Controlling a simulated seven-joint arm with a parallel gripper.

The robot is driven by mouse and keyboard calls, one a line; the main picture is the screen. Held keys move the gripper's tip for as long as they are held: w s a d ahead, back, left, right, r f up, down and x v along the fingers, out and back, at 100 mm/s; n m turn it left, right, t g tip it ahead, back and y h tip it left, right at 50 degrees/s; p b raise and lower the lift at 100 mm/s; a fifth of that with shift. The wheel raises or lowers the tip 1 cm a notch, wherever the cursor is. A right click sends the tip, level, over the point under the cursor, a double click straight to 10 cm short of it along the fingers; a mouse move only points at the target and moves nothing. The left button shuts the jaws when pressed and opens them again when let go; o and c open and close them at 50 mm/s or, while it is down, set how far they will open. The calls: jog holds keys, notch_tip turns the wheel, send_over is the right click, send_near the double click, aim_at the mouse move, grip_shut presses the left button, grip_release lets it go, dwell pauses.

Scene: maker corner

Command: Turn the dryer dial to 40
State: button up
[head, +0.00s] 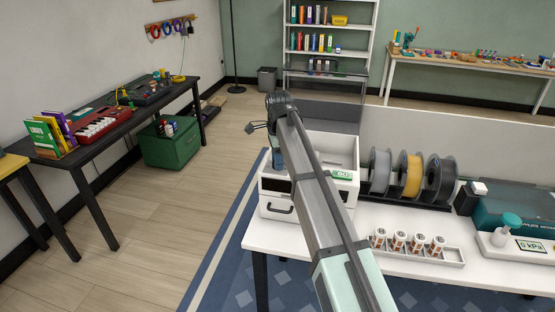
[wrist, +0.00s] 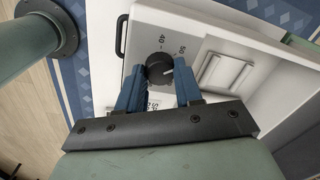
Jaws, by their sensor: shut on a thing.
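The dryer (head: 283,187) is a white box at the left end of the white table, partly hidden behind my arm in the head view. Its black round dial (wrist: 158,72) shows in the wrist view on a grey panel (wrist: 160,22), with the marks 40 and 50 printed beside it. A short white pointer line on the dial lies towards its right side, nearer the 50 side than the 40. My gripper (wrist: 159,67) has its two blue fingers on either side of the dial, shut on it. The fingers hide part of the panel's lower print.
Filament spools (head: 409,174) stand to the right on the table. A tray (head: 448,257) of small cylinders lies in front. A teal machine (head: 505,208) stands further right.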

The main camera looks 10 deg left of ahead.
jog(key=n, duration=0.5)
jog(key=shift+w, duration=0.1)
jog(key=n, duration=0.4)
jog(key=shift+n, duration=0.3)
jog(key=n, duration=0.4)
jog(key=shift+w+n+g, duration=0.1)
jog(key=shift+n+g, duration=0.2)
jog(key=shift+a+n, duration=0.1)
jog(key=shift+n, duration=2.1)
jog(key=o, duration=1)
jog(key=shift+o, duration=0.2)
notch_tip(320, 180, up, 14)
jog(key=shift+w+d, duration=0.2)
jog(key=shift+d, duration=0.15)
jog(key=shift+f, duration=0.15)
